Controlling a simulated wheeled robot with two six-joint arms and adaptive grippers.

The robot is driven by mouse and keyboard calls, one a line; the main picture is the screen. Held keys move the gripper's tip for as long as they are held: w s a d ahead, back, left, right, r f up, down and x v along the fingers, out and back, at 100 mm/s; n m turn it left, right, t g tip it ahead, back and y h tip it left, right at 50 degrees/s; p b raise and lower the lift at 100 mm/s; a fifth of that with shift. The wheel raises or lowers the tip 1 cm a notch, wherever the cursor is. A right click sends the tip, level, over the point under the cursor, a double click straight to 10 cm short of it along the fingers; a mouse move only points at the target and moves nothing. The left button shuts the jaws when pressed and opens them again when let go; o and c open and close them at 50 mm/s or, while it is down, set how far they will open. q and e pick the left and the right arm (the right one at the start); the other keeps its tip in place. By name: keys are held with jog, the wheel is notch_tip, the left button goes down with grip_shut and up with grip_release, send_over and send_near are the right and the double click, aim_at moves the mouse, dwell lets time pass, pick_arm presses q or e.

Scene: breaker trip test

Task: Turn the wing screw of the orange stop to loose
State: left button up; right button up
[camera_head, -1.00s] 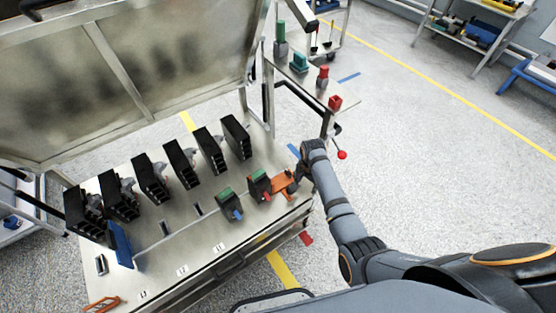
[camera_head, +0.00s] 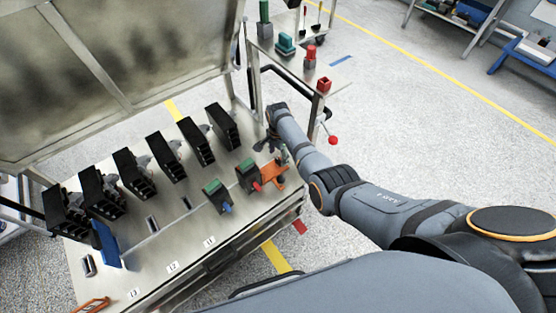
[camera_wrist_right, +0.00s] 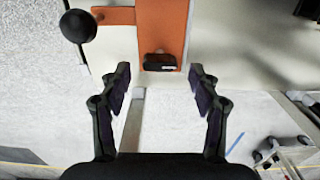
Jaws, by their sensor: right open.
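The orange stop (camera_head: 272,174) is at the right end of the metal bench top. In the right wrist view, its orange plate (camera_wrist_right: 162,28) is at the top, with a black wing screw (camera_wrist_right: 159,62) on its lower end. My right gripper (camera_head: 266,145) is behind the stop in the head view, apart from it. The right wrist view shows this gripper (camera_wrist_right: 160,85) open and empty, its fingers spread on either side below the wing screw. The screw's exact turn is hard to tell. My left gripper is not in view.
A black ball knob (camera_wrist_right: 78,26) is left of the orange plate. Two green-topped blocks (camera_head: 217,196) (camera_head: 248,175) stand left of the stop. A row of black breakers (camera_head: 171,158) stands behind. A side shelf (camera_head: 298,66) holds several coloured parts.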

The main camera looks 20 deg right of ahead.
aim_at(278, 161)
notch_tip(278, 161, down, 2)
jog(key=shift+f+b, duration=0.2)
jog(key=shift+b, duration=0.15)
jog(key=shift+c, duration=0.2)
jog(key=c, duration=1.1)
